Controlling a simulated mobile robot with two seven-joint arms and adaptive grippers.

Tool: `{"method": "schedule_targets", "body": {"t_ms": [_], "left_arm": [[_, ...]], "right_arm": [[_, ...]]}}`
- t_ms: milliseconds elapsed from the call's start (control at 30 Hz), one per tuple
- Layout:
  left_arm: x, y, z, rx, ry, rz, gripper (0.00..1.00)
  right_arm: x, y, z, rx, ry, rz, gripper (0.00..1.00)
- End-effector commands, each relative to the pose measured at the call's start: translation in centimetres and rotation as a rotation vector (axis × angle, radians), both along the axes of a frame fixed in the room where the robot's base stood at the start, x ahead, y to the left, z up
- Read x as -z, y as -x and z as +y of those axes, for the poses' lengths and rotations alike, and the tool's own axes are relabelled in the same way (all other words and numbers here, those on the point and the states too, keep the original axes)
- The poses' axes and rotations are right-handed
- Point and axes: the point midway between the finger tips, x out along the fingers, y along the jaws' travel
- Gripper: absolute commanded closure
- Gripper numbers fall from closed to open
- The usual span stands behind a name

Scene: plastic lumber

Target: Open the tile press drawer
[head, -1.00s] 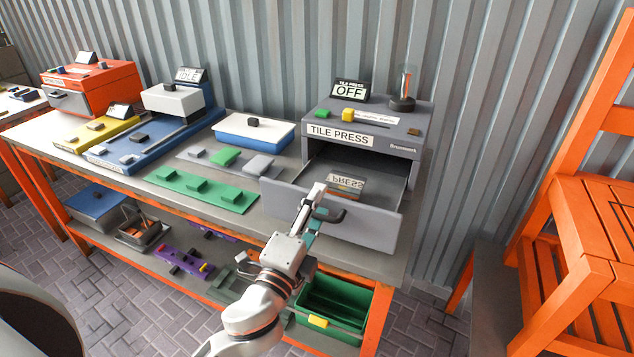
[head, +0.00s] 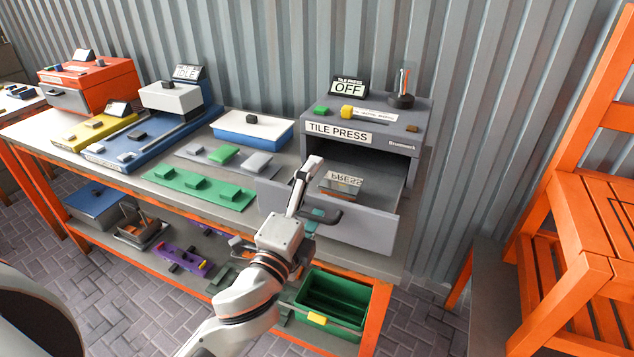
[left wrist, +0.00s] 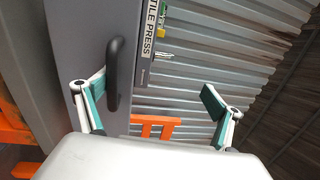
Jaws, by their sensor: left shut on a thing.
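The grey tile press (head: 360,130) stands at the right end of the bench, its sign reading OFF. Its drawer (head: 350,220) is pulled well out, and its inside with a block marked PRESS (head: 341,184) shows. The dark bar handle (head: 327,217) is on the drawer front; it also shows in the left wrist view (left wrist: 113,72). My right gripper is not in view.
Green tiles (head: 200,187), a blue-and-white tray (head: 253,130) and other machines fill the bench to the left. A green bin (head: 330,300) is on the shelf below the drawer. An orange chair (head: 590,200) stands to the right.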

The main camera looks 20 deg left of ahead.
Motion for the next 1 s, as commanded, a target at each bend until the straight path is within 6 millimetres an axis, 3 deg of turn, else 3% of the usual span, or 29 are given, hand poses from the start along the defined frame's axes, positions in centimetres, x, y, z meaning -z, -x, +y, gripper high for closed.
{"method": "schedule_targets", "body": {"t_ms": [33,600,633,667,700,733,1000], "left_arm": [[-1.4,0.6,0.0,0.002,0.004,-0.029,0.26],[-0.7,4.1,0.0,0.005,0.004,-0.029,0.35],[-0.6,4.3,0.0,0.005,0.004,-0.029,0.41],[-0.6,4.5,0.0,0.005,0.005,-0.028,0.54],[-0.4,4.7,0.0,0.005,0.005,-0.025,0.74],[-0.3,4.9,0.1,0.005,0.005,-0.023,0.85],[0.4,6.6,0.1,0.004,0.005,-0.015,0.85]], "right_arm": [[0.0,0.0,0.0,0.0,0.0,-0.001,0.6],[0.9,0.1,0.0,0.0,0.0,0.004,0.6],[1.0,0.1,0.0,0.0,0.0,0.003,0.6],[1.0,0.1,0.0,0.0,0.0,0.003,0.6],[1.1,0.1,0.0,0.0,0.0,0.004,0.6],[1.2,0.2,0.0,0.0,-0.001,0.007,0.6],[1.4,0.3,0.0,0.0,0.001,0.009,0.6]]}}
